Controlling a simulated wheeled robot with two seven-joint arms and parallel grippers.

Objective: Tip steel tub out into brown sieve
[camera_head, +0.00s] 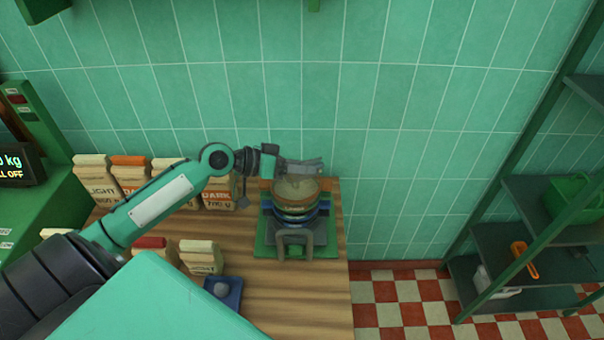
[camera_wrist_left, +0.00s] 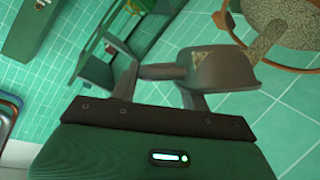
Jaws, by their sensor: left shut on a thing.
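My left gripper (camera_head: 272,160) is shut on the steel tub (camera_head: 303,167) beside and above the brown sieve (camera_head: 296,192). In the left wrist view the gripper (camera_wrist_left: 165,75) holds the grey steel tub (camera_wrist_left: 222,72), which is tilted. A small patch of grainy stuff shows inside it. A speckled stream (camera_wrist_left: 266,38) runs from the tub's lip to the brown sieve (camera_wrist_left: 285,22), which is cut off by the picture's edge and has grainy stuff in it. In the head view the sieve sits on top of a stack with blue rings. My right gripper is not in view.
The stack stands on a green base (camera_head: 325,240) at the right end of the wooden table (camera_head: 310,295). Several paper bags (camera_head: 103,180) stand to the left. A small blue tray (camera_head: 225,292) is in front. A green shelf rack (camera_head: 535,240) stands at the right.

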